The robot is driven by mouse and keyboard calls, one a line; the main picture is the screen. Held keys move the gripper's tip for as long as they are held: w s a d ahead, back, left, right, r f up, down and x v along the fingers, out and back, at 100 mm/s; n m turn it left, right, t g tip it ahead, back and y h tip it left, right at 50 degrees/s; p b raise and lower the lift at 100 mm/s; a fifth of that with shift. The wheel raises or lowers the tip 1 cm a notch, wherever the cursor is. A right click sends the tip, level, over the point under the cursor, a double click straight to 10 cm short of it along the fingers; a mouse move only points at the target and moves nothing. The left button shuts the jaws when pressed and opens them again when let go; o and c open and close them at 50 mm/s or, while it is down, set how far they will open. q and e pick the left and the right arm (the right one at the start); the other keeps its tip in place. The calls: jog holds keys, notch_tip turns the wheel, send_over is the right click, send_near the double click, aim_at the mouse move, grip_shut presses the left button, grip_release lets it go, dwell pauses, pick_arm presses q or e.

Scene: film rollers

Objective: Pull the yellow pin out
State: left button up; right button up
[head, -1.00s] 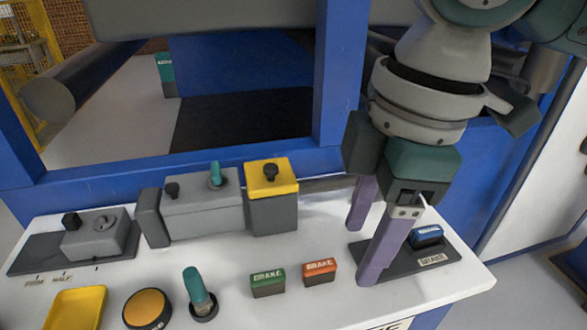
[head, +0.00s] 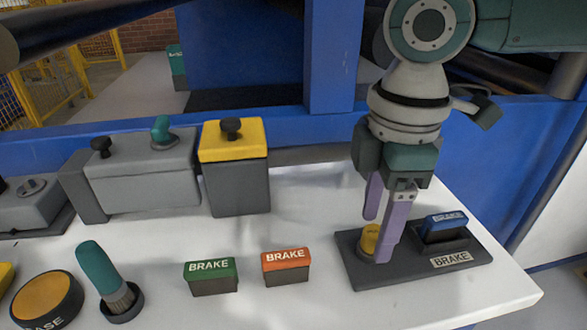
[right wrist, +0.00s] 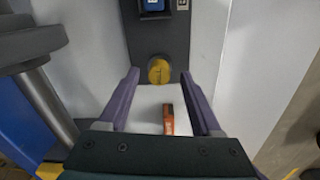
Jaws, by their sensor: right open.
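The yellow pin (head: 370,238) is a short round yellow piece standing in the left end of a dark plate (head: 370,277) at the right of the white table. My right gripper (head: 376,237) points down over it, open, with its purple fingers spread. One finger partly covers the pin in the head view. In the right wrist view the pin (right wrist: 159,70) shows as a yellow disc with a slot, in line with the gap between the fingertips (right wrist: 160,74). I cannot tell whether the fingers touch it. My left gripper is out of view.
A blue BRAKE block (head: 446,227) sits on the same plate, right of the gripper. Orange (head: 287,262) and green (head: 210,270) BRAKE blocks stand to the left. A yellow-topped box (head: 236,180) and grey housing (head: 140,175) stand at the back. A blue frame rises behind.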

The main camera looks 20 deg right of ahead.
jog(key=shift+f, duration=0.55)
jog(key=shift+c, duration=0.3)
grip_shut()
dwell(0.8)
